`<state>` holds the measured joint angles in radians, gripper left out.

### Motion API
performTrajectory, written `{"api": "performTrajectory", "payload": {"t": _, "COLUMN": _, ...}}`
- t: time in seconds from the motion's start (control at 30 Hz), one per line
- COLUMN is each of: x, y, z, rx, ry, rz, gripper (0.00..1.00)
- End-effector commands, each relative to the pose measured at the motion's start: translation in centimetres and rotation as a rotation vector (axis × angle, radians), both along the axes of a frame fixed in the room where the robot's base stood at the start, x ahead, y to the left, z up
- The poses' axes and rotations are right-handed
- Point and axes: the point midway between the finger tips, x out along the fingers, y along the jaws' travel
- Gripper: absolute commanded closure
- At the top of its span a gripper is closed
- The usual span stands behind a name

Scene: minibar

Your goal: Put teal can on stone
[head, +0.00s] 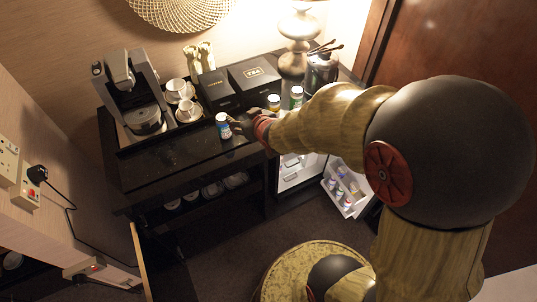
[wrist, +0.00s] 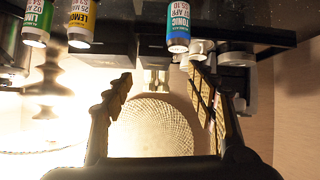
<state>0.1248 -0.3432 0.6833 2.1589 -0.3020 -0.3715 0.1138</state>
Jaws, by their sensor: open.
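The teal can (head: 222,125), blue and teal with a white top in the head view, stands upright on the dark, glossy counter top (head: 160,163), the likely stone. In the wrist view, which is upside down, the teal can (wrist: 179,27) reads "TONIC" and is beyond the fingertips, towards the right finger. My gripper (head: 238,124) is just right of the can in the head view. In the wrist view my gripper (wrist: 160,75) is open, with nothing between its fingers. I cannot tell whether it touches the can.
A yellow can (head: 273,102) and a green can (head: 296,97) stand right of my gripper. Behind are black boxes (head: 254,76), white cups (head: 187,108) and a coffee machine (head: 133,95). A fridge door (head: 346,188) hangs open below. The counter's front left is clear.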

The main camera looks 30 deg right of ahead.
Motion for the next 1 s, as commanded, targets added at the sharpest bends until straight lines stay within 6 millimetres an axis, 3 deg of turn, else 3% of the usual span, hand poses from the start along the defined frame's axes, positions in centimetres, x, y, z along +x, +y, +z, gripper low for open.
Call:
{"api": "performTrajectory", "payload": {"t": 0.03, "x": -1.2, "y": -0.1, "z": 2.6, "rx": -0.013, "ry": 0.027, "rz": -0.021, "gripper": 0.44}}
{"api": "performTrajectory", "payload": {"t": 0.17, "x": -6.1, "y": -0.2, "z": 6.6, "rx": -0.021, "ry": 0.138, "rz": -0.073, "gripper": 0.44}}
{"api": "performTrajectory", "payload": {"t": 0.3, "x": -12.9, "y": 0.6, "z": 9.9, "rx": -0.002, "ry": 0.265, "rz": -0.105, "gripper": 0.44}}
{"api": "performTrajectory", "payload": {"t": 0.5, "x": -22.5, "y": 2.7, "z": 12.4, "rx": 0.043, "ry": 0.421, "rz": -0.097, "gripper": 0.44}}
{"api": "performTrajectory", "payload": {"t": 0.6, "x": -25.6, "y": 3.4, "z": 12.8, "rx": 0.059, "ry": 0.472, "rz": -0.087, "gripper": 0.44}}
{"api": "performTrajectory", "payload": {"t": 0.73, "x": -27.5, "y": 3.9, "z": 12.9, "rx": 0.066, "ry": 0.506, "rz": -0.077, "gripper": 0.44}}
{"api": "performTrajectory", "payload": {"t": 1.0, "x": -27.7, "y": 3.9, "z": 12.9, "rx": 0.067, "ry": 0.512, "rz": -0.077, "gripper": 0.44}}
